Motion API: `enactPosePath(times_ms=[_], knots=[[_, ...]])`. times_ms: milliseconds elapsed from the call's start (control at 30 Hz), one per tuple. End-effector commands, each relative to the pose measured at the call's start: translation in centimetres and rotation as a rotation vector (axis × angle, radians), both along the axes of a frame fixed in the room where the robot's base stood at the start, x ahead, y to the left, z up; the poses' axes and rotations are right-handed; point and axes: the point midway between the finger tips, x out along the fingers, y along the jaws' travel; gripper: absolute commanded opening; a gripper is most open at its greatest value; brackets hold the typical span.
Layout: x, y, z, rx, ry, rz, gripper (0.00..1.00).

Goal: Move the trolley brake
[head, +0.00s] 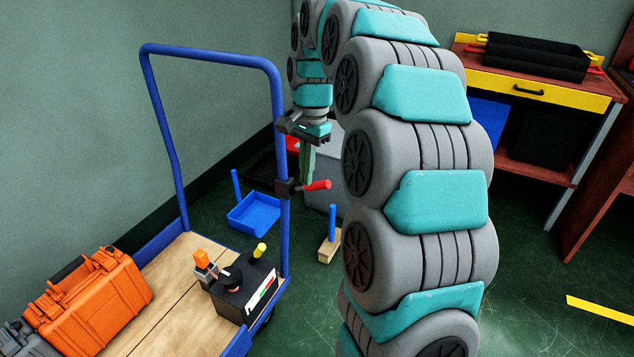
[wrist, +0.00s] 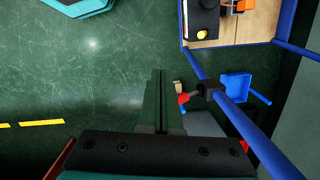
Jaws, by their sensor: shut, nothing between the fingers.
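The trolley brake is a short lever with a red grip (head: 316,185) on a black clamp (head: 287,188), fixed to the right post of the blue trolley handle (head: 281,130). In the head view the lever sticks out to the right, roughly level. My gripper (head: 307,180) hangs pointing down with its greenish fingers shut and empty, at or just above the lever. In the wrist view the shut fingers (wrist: 158,74) are left of the red grip (wrist: 183,98), with a small gap in the picture. I cannot tell whether they touch it.
The wooden trolley deck (head: 165,285) carries an orange case (head: 95,300) and a black control box (head: 243,290). A blue tray (head: 255,213) and a wooden block with a blue peg (head: 330,245) stand on the floor behind. A workbench (head: 530,85) stands at the right.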

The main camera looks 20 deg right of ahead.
Motion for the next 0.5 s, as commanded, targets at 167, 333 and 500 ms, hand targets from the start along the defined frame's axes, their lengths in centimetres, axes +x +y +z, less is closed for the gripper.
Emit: enactPosePath(times_ms=[167,333,500], knots=[[4.8,-4.3,-0.3,-0.004,0.002,-0.234,0.0],[6.9,-6.9,-0.7,-0.01,0.007,-0.375,0.0],[7.7,-7.8,-0.8,-0.012,0.004,-0.426,0.0]])
